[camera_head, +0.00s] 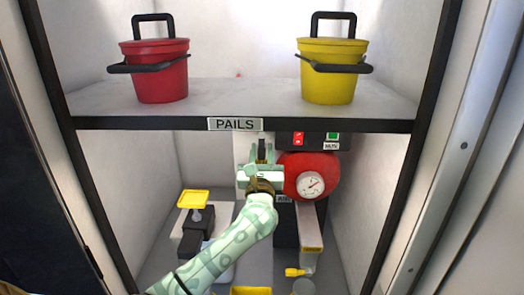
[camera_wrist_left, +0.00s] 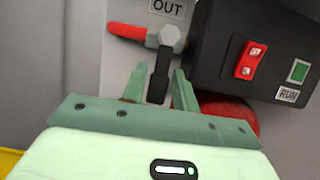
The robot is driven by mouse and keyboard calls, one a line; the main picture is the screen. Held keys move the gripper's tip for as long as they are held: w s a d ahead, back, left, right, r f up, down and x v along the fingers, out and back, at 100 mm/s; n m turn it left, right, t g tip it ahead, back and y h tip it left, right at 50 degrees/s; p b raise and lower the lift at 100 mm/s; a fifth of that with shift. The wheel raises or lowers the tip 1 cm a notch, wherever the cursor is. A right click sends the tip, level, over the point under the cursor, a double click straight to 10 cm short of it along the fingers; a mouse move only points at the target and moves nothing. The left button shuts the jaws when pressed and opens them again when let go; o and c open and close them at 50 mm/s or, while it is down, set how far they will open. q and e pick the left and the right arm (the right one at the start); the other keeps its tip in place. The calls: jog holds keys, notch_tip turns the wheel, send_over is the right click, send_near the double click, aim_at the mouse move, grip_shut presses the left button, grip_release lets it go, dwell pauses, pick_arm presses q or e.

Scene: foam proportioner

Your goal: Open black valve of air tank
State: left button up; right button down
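The red air tank (camera_head: 322,163) with its round dial gauge (camera_head: 311,184) sits below the shelf in the head view. Part of the red tank (camera_wrist_left: 232,112) shows behind my gripper in the left wrist view. The black valve handle (camera_wrist_left: 158,82) hangs down from a grey hex nut (camera_wrist_left: 171,37). My left gripper (camera_head: 261,163) is at the valve, left of the tank. In the wrist view its two fingers (camera_wrist_left: 158,88) stand on either side of the black handle, with gaps showing, so it is open. My right gripper is out of view.
A red lever (camera_wrist_left: 126,32) lies beside the nut under an OUT label (camera_wrist_left: 166,7). A black switch box (camera_wrist_left: 268,42) with a red switch stands close right. A shelf edge (camera_head: 160,124) runs above my arm, bearing a red pail (camera_head: 160,75) and yellow pail (camera_head: 328,85).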

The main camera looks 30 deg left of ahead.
pick_arm(q)
jog(key=shift+w+a+r, duration=0.2)
jog(key=shift+w+a, duration=0.05)
jog(key=shift+w, duration=0.15)
grip_shut()
